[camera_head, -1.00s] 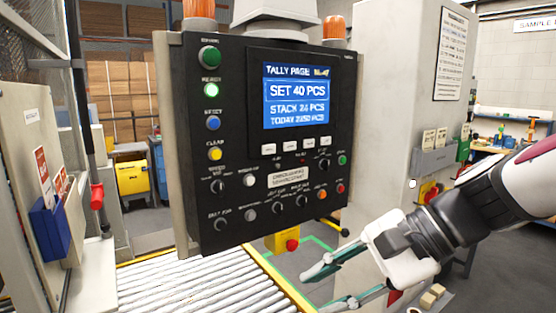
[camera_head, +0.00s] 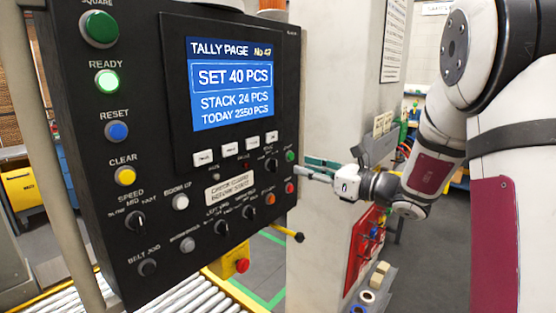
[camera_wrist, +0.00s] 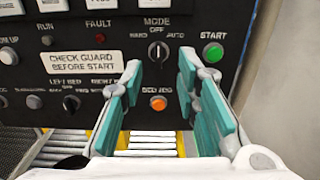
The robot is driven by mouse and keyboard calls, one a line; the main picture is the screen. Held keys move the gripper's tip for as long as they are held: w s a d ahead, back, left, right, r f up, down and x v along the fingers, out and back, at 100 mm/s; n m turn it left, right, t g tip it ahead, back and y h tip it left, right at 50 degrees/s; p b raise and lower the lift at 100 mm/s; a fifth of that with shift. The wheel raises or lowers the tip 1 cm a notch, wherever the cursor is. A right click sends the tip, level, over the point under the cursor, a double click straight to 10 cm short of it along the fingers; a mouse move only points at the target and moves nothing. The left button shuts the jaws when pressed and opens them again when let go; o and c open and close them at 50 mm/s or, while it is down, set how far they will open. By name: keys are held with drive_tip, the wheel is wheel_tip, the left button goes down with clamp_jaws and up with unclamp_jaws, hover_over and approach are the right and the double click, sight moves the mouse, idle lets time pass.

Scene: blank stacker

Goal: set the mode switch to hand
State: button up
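The mode switch (camera_wrist: 158,51) is a small black rotary knob on the black control panel, under the word MODE. Its labels are a blurred word on the left, OFF above and AUTO on the right. The knob looks upright, toward OFF. It also shows in the head view (camera_head: 270,165), at the panel's right side. My gripper (camera_wrist: 160,78) is open and empty, its two green-padded fingers apart and pointing at the panel. The switch appears between and beyond the fingertips, with no contact visible. In the head view my gripper (camera_head: 304,166) is just right of the panel's edge.
A green START button (camera_wrist: 212,53) sits right of the switch, and an orange jog button (camera_wrist: 158,103) below it. Other knobs and buttons crowd the panel's left. A grey column (camera_head: 318,240) stands behind the panel. A roller conveyor (camera_head: 190,297) lies below.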

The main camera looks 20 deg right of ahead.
sight(273, 165)
drive_tip(key=x, duration=0.9)
drive_tip(key=shift+w+a+p, duration=0.2)
drive_tip(key=shift+a+p, duration=0.05)
drive_tip(key=shift+p, duration=0.1)
clamp_jaws()
